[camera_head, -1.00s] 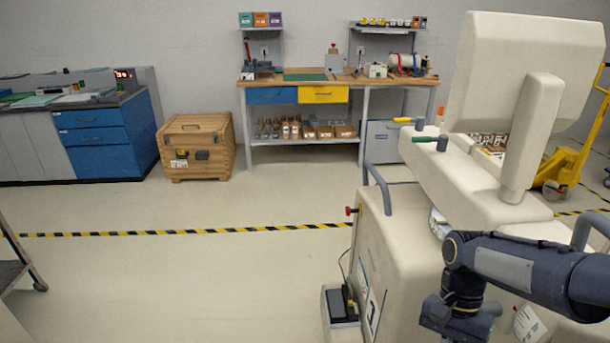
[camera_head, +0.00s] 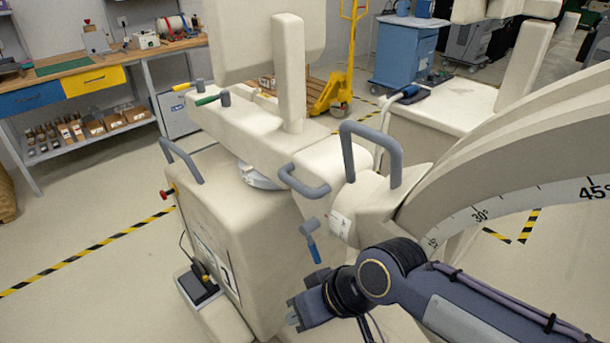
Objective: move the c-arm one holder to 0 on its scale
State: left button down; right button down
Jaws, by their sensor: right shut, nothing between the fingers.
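The c-arm's large pale arc (camera_head: 520,150) enters from the right. Its white scale strip (camera_head: 535,205) shows 45° and 30, with a smaller mark partly covered by my arm. The pale holder (camera_head: 375,200) sits at the arc's lower left end and has grey loop handles (camera_head: 397,150). A small lever with a blue grip (camera_head: 311,243) hangs below the holder's left side. The 0 mark is not visible. My right gripper (camera_head: 291,314) is shut and empty, below and left of the lever, apart from it. My left gripper is out of view.
The c-arm's cart body (camera_head: 235,230) stands left of the holder, with a foot pedal (camera_head: 198,287) on its base. A workbench (camera_head: 95,75) is at the back left. A yellow pallet truck (camera_head: 340,85) and blue cabinet (camera_head: 402,55) stand behind. Floor at the left is clear.

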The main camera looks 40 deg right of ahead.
aim_at(362, 215)
jog(key=k+z, duration=0.15)
jog(key=z, duration=1.7)
